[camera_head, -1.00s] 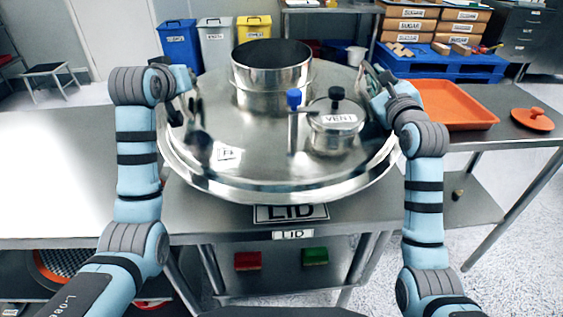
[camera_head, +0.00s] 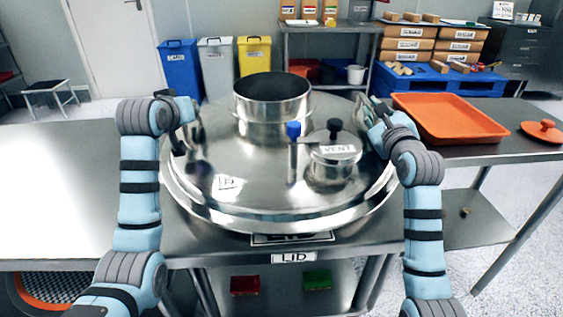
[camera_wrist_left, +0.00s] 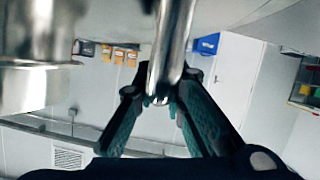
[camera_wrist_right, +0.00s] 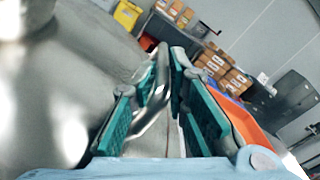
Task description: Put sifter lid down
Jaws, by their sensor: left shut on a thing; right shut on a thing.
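The sifter lid (camera_head: 255,195) is a large round shiny steel disc. It carries an open steel cylinder (camera_head: 272,108), a blue-knobbed post (camera_head: 293,150) and a small cap marked VENT (camera_head: 334,165). It is over the steel table, its front rim above a LID label (camera_head: 293,258); whether it touches the table I cannot tell. My left gripper (camera_head: 181,135) is at the lid's left side, shut on a steel bar handle (camera_wrist_left: 168,60). My right gripper (camera_head: 371,120) is at the right side, shut on the other bar handle (camera_wrist_right: 156,95).
An orange tray (camera_head: 450,118) and a round orange lid (camera_head: 542,131) lie on the table at right. The white-lit left tabletop (camera_head: 60,180) is clear. Red (camera_head: 245,286) and green (camera_head: 317,281) blocks sit on the lower shelf. Colored bins (camera_head: 216,68) stand behind.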

